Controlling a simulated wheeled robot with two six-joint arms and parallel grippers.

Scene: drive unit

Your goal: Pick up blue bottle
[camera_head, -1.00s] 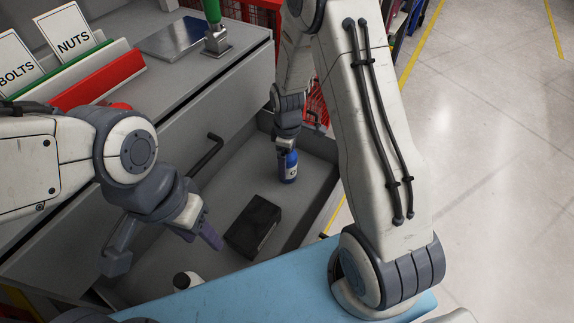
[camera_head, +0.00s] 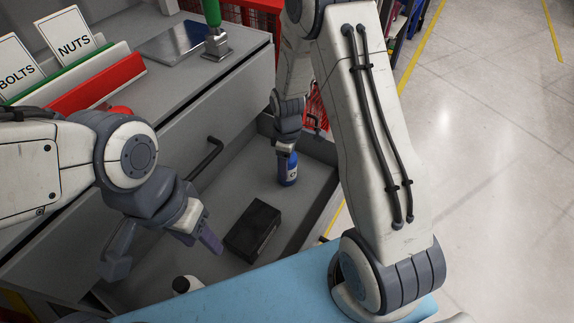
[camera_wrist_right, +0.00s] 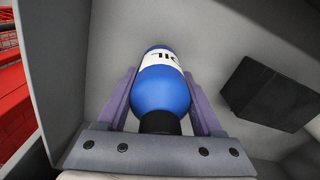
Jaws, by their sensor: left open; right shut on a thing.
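The blue bottle (camera_head: 288,172) has a white label and a dark cap. It stands about upright in the far right part of the open grey drawer (camera_head: 232,190). My right gripper (camera_head: 286,148) reaches down onto it from above and is shut on its upper part. In the right wrist view the bottle (camera_wrist_right: 163,95) sits between both fingers of the right gripper (camera_wrist_right: 162,100), cap toward the wrist. I cannot tell whether its base touches the drawer floor. My left gripper (camera_head: 165,250) is open and empty over the near left part of the drawer.
A black box (camera_head: 253,230) lies in the drawer, left of the bottle; it also shows in the right wrist view (camera_wrist_right: 270,94). A white bottle with a dark cap (camera_head: 186,285) is near the drawer's front. The grey workbench (camera_head: 170,90) with labelled bins stands behind.

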